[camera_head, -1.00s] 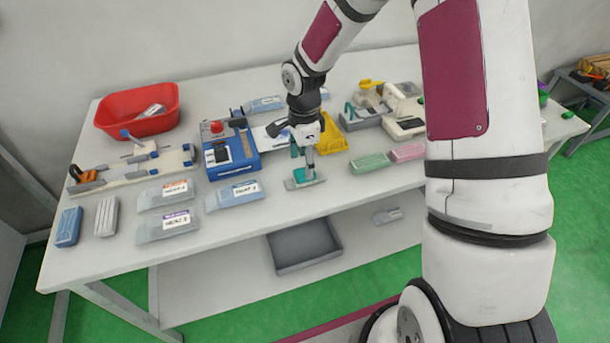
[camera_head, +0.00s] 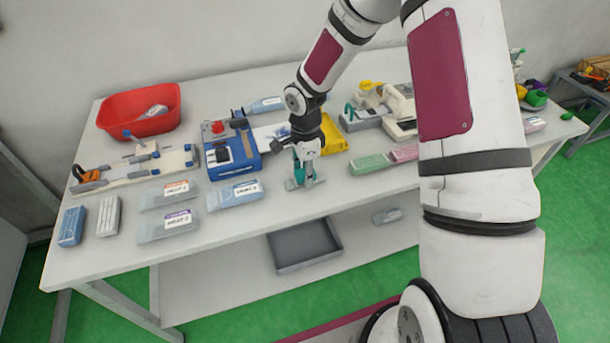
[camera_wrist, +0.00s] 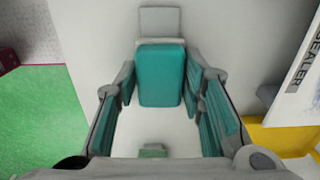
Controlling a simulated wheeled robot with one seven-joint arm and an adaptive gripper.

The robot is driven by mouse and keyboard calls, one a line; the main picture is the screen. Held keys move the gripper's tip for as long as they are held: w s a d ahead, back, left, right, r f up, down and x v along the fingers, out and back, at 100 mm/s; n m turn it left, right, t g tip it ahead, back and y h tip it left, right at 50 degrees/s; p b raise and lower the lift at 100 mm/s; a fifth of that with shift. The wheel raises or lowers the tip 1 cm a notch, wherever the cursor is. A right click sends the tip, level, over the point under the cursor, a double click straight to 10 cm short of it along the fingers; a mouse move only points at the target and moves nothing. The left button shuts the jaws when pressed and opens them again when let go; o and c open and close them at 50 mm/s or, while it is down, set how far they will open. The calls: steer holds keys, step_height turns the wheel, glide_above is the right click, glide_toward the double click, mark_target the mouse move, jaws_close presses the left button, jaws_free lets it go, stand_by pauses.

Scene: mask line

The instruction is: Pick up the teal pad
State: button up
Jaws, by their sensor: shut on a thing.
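The teal pad (camera_wrist: 160,74) shows in the wrist view as a rounded teal block between my fingertips, above a pale surface. A grey-white flat piece (camera_wrist: 160,20) shows just beyond it. My gripper (camera_head: 304,180) is low at the front edge of the table in the head view, pointing down, with its fingers closed on the pad's two sides. In the head view the fingers mostly hide the pad, and I cannot tell whether it touches the surface below. The inner faces of my fingers are teal too.
The white table (camera_head: 120,258) holds a blue machine (camera_head: 247,158) and labelled pouches (camera_head: 235,195) to the left. A yellow piece (camera_head: 335,138) stands close behind my gripper. Green (camera_head: 370,164) and pink (camera_head: 405,153) packs lie to the right. A red bin (camera_head: 115,122) is at the back left.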

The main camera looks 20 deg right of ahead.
steer(key=shift+r, duration=0.8)
step_height(320, 180, up, 2)
steer(key=shift+r+b, duration=0.1)
steer(key=shift+b, duration=0.2)
steer(key=s+r, duration=0.1)
steer(key=s, duration=1.5)
steer(key=shift+b, duration=0.3)
steer(key=shift+r, duration=0.1)
